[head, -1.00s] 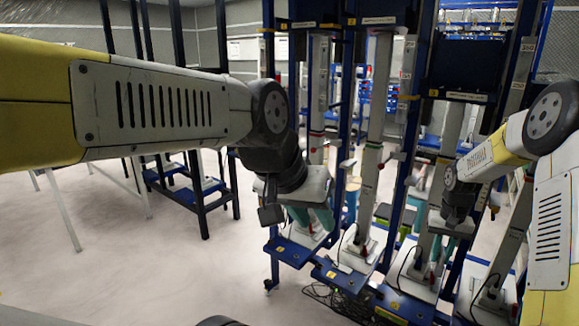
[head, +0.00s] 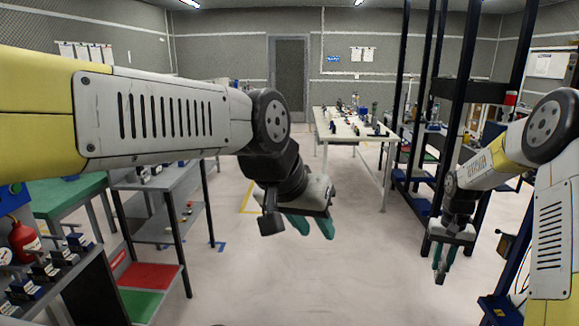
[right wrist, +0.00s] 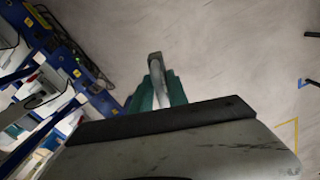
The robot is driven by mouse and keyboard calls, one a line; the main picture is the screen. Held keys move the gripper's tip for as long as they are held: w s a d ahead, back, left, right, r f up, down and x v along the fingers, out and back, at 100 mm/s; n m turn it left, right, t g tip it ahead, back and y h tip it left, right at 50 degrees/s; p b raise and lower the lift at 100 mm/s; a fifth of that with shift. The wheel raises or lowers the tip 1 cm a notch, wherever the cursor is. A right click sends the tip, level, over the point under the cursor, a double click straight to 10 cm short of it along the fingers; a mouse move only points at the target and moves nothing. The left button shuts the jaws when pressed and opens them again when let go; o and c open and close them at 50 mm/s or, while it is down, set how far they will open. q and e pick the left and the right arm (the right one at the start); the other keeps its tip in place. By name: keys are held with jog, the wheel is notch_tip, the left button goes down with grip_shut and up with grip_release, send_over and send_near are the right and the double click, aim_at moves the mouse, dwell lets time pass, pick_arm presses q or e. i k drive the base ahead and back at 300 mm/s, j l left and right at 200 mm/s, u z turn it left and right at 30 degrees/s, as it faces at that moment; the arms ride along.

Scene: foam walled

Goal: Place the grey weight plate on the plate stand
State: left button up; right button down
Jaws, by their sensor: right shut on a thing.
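My right gripper (head: 442,270) hangs at the right of the head view, fingers pointing down. In the right wrist view its teal fingers (right wrist: 157,95) are shut on a narrow pale grey piece, the grey weight plate (right wrist: 156,70), seen edge-on. In the head view the plate (head: 440,266) is a small grey sliver between the fingertips. My left gripper (head: 316,232) is in the middle of the head view, its teal fingers apart with nothing between them. I cannot make out the plate stand in either view.
A white table (head: 345,126) with several small objects stands at the back. Grey shelving (head: 195,185) and a green-topped bench (head: 75,195) are at left. A dark-post rack (head: 465,95) is at right. The floor (head: 290,275) ahead is clear.

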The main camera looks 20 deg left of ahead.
aim_at(164, 183)
jog(key=u, duration=1.85)
jog(key=i+l+u, duration=0.15)
jog(key=u, duration=0.25)
jog(key=i+l+u, duration=0.45)
jog(key=u, duration=0.3)
jog(key=i+l, duration=0.15)
jog(key=l, duration=0.2)
jog(key=i+l, duration=0.15)
jog(key=l, duration=0.25)
jog(key=i+l, duration=0.15)
jog(key=l, duration=0.2)
jog(key=i+l, duration=0.15)
jog(key=l, duration=0.25)
jog(key=i+l, duration=0.15)
jog(key=l, duration=0.2)
jog(key=i+l, duration=0.15)
jog(key=l, duration=0.25)
